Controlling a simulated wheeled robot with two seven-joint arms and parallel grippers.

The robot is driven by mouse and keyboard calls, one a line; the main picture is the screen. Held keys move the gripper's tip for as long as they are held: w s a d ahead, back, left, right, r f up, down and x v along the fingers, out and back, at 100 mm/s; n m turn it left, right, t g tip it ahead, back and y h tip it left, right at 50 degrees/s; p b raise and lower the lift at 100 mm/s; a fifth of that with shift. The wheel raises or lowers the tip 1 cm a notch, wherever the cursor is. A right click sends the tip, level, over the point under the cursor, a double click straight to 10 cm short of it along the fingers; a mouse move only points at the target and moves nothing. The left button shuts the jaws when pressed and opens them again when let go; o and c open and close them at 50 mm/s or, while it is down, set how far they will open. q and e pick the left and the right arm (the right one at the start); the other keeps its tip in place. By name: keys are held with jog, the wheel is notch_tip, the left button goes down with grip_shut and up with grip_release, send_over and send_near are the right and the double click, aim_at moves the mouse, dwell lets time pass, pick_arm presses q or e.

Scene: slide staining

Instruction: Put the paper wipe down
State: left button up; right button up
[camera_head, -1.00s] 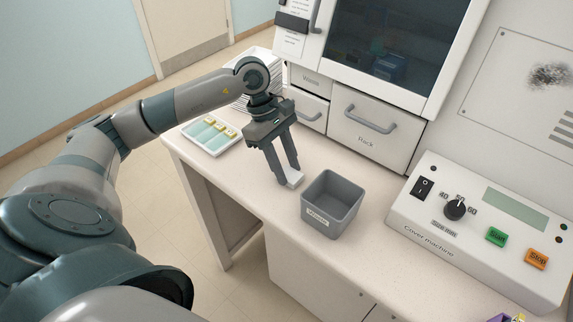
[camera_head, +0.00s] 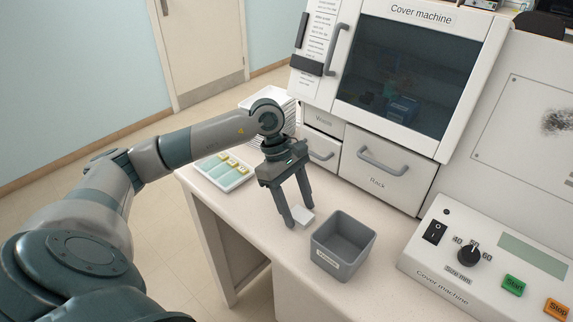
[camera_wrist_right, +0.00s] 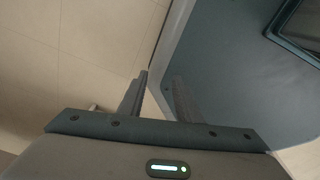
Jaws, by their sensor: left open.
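The paper wipe (camera_head: 303,217) is a small white piece on the counter, just left of the grey bin. My left gripper (camera_head: 299,217) is above and around it, with its fingers pointing down and apart; the fingertips are close to the wipe. Whether a fingertip touches the wipe I cannot tell. My right gripper (camera_wrist_right: 155,98) shows only in the right wrist view, its two fingers apart with nothing between them but floor and a grey-blue surface.
A grey labelled bin (camera_head: 343,246) stands right of the wipe. A white tray (camera_head: 238,183) with slides lies behind left. The cover machine (camera_head: 408,70) and its control panel (camera_head: 490,262) bound the counter (camera_head: 262,218) at the back and right.

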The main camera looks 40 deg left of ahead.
pick_arm(q)
jog(key=shift+r+p, duration=0.15)
jog(key=shift+p, duration=0.15)
jog(key=b+v, duration=0.3)
jog(key=v, duration=0.1)
jog(key=shift+w+d+r, duration=0.1)
jog(key=shift+d, duration=0.05)
notch_tip(320, 180, up, 3)
jog(key=b, duration=0.1)
notch_tip(320, 180, up, 9)
jog(key=b, duration=0.3)
send_over(294, 209)
jog(key=a, duration=0.5)
jog(key=shift+d+r, duration=0.1)
jog(key=shift+d, duration=0.15)
pick_arm(e)
jog(key=w+a+f+t+y, duration=0.1)
jog(key=w+a+t, duration=0.2)
jog(key=w, duration=1)
jog(key=shift+w+a+t, duration=0.2)
jog(key=shift+a+t, duration=0.1)
jog(key=shift+a, duration=0.85)
jog(key=shift+s, duration=0.1)
